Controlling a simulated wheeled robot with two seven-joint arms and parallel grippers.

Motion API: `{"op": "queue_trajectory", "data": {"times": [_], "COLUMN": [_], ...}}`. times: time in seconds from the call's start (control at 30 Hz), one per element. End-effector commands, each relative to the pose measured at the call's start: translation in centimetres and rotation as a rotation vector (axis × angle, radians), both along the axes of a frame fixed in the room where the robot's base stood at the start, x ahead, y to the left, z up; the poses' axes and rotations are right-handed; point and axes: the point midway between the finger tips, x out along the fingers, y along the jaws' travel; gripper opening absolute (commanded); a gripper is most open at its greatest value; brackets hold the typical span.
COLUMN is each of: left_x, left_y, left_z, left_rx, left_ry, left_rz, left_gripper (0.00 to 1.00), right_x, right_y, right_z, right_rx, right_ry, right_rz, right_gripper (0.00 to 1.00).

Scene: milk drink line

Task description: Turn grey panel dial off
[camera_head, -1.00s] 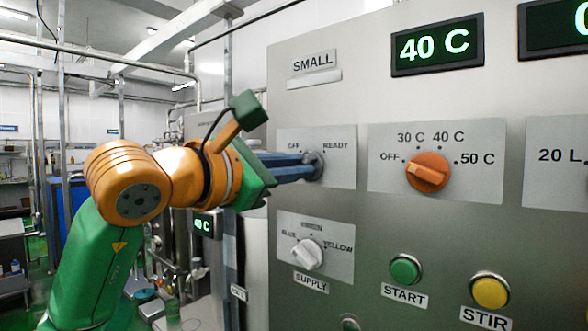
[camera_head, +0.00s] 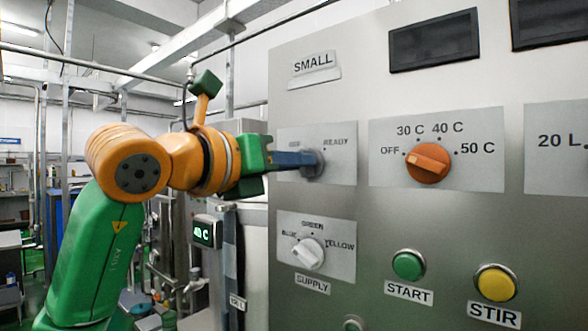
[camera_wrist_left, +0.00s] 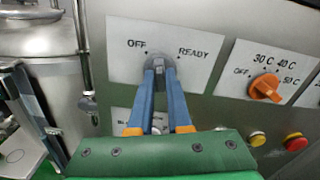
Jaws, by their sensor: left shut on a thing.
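The grey dial (camera_head: 317,170) sits on the small panel's plate marked OFF and READY, at the middle of the head view. My left gripper (camera_head: 308,159) reaches it from the left, and its blue fingers are shut on the dial. The left wrist view shows the two fingers (camera_wrist_left: 160,74) closed around the grey dial (camera_wrist_left: 160,61), below and between the OFF and READY labels. The fingers hide most of the dial, so I cannot tell exactly where it points. The two displays (camera_head: 434,40) at the panel's top are dark. My right gripper is not in view.
An orange temperature dial (camera_head: 428,163) is to the right on the same panel. Below are a white supply dial (camera_head: 308,253), a green START button (camera_head: 408,265) and a yellow STIR button (camera_head: 495,283).

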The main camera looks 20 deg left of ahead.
Motion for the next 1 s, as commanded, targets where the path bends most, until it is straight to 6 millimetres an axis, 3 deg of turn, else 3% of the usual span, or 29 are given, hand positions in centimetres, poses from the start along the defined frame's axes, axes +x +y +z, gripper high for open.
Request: {"op": "queue_trajectory", "data": {"times": [0.5, 1.0], "left_x": [0.0, 0.0], "left_y": [0.1, 0.2], "left_z": [0.1, 0.2], "left_rx": [-0.385, -0.519], "left_ry": [0.132, 0.181], "left_rz": [0.000, -0.001], "left_gripper": [0.00, 0.00], "right_x": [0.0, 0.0], "right_y": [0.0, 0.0], "right_z": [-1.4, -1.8], "right_rx": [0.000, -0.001], "right_ry": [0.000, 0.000], "right_rz": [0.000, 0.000], "right_gripper": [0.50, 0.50]}}
